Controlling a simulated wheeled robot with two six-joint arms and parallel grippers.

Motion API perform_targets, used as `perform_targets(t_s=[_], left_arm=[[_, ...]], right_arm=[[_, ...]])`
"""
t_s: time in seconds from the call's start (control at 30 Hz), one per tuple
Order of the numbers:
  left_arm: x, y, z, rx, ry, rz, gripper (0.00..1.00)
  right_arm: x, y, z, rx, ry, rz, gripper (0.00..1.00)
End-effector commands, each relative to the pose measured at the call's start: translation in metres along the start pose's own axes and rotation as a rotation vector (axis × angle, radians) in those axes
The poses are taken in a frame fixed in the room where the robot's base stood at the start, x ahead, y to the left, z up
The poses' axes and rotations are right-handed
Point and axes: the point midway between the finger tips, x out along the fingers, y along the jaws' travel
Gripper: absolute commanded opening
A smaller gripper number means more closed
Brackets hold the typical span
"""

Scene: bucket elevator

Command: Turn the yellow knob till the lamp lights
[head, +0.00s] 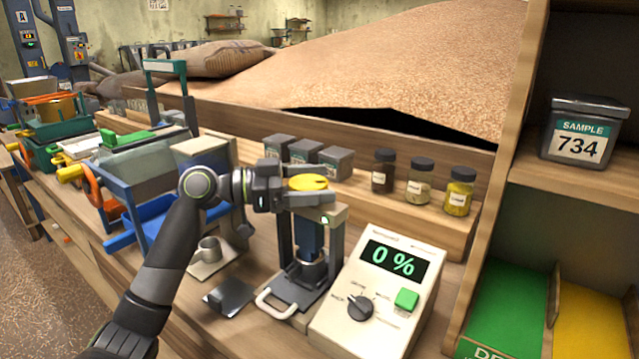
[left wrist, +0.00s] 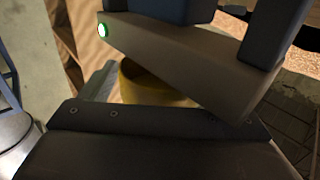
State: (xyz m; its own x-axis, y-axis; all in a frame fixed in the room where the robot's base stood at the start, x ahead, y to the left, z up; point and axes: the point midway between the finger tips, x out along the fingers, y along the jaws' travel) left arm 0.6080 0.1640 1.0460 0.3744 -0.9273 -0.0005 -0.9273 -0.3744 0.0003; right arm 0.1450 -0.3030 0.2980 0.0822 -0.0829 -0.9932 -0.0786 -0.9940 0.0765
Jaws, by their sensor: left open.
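The yellow knob (head: 308,182) sits on top of a small press-like device (head: 307,240) with a beige head and dark posts. It also shows in the left wrist view (left wrist: 150,88), partly hidden behind the beige head (left wrist: 195,62). Whether the fingers touch the knob cannot be told. My right gripper is out of view.
A beige meter (head: 345,317) reading 0 % stands right of the device. Three jars (head: 420,180) and several dark tins (head: 335,163) stand on the ledge behind. A blue-framed machine (head: 150,185) is at the left, and a shelf unit (head: 520,165) at the right.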

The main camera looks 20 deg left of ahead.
Motion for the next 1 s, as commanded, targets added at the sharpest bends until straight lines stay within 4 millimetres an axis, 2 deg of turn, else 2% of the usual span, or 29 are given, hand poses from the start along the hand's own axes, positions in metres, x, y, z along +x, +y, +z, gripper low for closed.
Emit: perform_targets(t_s=[0.2,0.4,0.6,1.0], left_arm=[[-0.033,-0.001,0.003,0.0,-0.004,-0.005,0.83],[-0.057,-0.001,0.002,-0.001,-0.004,-0.003,0.83],[-0.065,0.0,0.001,-0.001,-0.001,-0.001,0.83],[-0.066,0.0,0.0,-0.001,0.0,0.0,0.83]], right_arm=[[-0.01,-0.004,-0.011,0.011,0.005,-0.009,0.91],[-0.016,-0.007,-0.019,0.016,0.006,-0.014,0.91],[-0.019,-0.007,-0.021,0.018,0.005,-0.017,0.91],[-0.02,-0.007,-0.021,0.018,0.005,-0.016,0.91]])
